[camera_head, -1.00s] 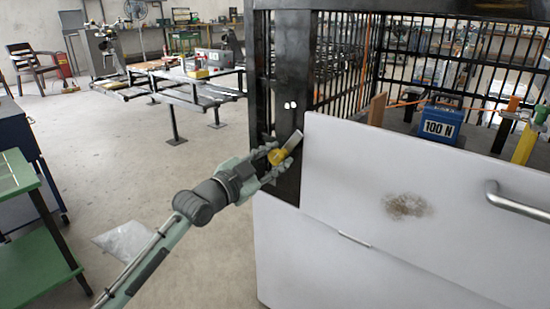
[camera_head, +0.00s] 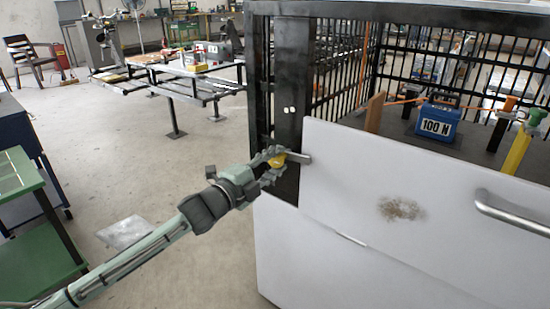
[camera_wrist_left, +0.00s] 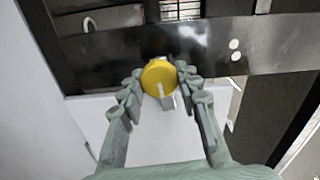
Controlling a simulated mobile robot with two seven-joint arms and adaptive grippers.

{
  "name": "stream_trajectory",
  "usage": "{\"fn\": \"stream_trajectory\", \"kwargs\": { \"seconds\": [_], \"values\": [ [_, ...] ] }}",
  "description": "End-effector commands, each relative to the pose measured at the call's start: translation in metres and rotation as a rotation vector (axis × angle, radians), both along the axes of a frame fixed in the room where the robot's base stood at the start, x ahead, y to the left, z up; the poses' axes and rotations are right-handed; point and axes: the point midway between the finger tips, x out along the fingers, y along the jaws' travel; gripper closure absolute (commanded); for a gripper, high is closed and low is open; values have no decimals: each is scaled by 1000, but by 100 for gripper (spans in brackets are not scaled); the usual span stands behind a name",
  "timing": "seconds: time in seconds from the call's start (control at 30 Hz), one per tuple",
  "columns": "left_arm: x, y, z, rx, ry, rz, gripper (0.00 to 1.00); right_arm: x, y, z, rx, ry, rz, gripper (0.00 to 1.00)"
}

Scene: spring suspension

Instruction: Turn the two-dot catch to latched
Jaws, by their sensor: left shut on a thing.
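The two-dot catch has a yellow knob (camera_head: 277,161) and a grey metal bar (camera_head: 299,158) on a black post (camera_head: 292,60), below two white dots (camera_head: 289,110). The bar lies nearly level, its tip reaching right to the edge of the white panel (camera_head: 345,190). My left gripper (camera_head: 270,158) is shut on the knob. In the left wrist view the fingers (camera_wrist_left: 160,82) flank the round yellow knob (camera_wrist_left: 157,74), and part of the bar (camera_wrist_left: 167,101) shows beyond it. The fingers partly hide the knob in the head view. My right gripper is not in view.
The white panel carries a metal handle (camera_head: 512,213) at right and a brown stain. Behind it, in the barred cage, stands a blue box marked 100 N (camera_head: 437,120). A green cart (camera_head: 35,220) stands at left. The floor between cart and cage is mostly clear.

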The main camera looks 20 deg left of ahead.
Motion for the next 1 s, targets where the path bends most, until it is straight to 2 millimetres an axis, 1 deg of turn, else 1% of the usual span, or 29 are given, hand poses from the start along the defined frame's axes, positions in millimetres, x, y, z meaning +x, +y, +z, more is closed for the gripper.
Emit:
{"fn": "stream_trajectory", "kwargs": {
  "seconds": [0.3, 0.8, 0.83, 1.0],
  "values": [
    [0, -1, 0, 102, -37, -1, 100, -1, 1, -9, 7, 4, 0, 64],
    [0, -1, -1, 122, -45, -2, 100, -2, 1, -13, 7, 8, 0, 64],
    [0, -1, -1, 122, -45, -2, 66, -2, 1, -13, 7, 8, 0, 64],
    [0, -1, -1, 121, -44, -1, 46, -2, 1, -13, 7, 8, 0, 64]
  ]
}}
